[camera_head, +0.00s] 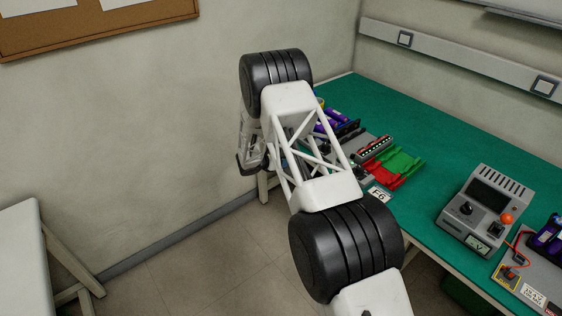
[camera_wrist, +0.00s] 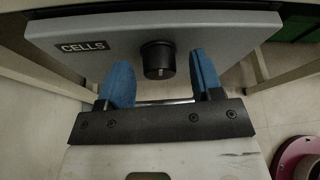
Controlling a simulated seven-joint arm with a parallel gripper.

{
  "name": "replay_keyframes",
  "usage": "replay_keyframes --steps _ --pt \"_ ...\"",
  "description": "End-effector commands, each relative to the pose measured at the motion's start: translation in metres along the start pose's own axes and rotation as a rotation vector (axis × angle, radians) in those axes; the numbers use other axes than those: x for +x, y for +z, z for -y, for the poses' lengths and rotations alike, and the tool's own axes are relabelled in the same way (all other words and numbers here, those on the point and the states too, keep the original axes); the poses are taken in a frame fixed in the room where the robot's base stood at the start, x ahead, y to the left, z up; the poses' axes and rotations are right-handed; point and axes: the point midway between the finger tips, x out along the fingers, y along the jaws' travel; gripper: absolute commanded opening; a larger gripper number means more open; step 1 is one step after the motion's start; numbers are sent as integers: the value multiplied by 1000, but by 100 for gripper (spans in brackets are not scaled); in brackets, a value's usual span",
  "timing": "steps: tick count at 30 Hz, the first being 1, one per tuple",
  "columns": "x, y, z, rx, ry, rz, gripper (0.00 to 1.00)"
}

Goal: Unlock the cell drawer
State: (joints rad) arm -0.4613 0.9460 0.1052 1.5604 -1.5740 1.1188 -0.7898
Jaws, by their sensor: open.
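In the wrist view, the grey drawer front (camera_wrist: 220,35) carries a black label reading CELLS (camera_wrist: 82,46) at its left. A round black knob (camera_wrist: 158,62) sticks out from the drawer front. My gripper (camera_wrist: 160,68) is open, with one blue finger on each side of the knob in the picture. A gap shows between each finger and the knob, and I see no contact. I cannot tell how far the fingertips are from the drawer front. In the head view the drawer is hidden, and my arm covers much of the scene.
In the head view, the green bench top (camera_head: 400,225) holds red and green trays (camera_head: 395,168), a grey meter box (camera_head: 485,212) and purple cells (camera_head: 547,232). A white table (camera_head: 20,250) stands at left. In the wrist view, a dark red round object (camera_wrist: 296,158) lies on the floor.

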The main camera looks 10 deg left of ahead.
Motion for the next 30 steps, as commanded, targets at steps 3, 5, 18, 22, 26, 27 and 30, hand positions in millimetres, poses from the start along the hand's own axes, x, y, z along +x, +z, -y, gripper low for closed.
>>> replay_keyframes --steps 3,5,18,22,26,27,30 --pt "0 0 0 0 0 0 49" --pt "0 0 0 0 0 0 40" --pt "0 0 0 12 4 0 11" --pt "0 0 1 39 15 0 11" --pt "0 0 1 86 36 0 11" --pt "0 0 1 105 44 0 11" --pt "0 1 1 162 67 1 11"
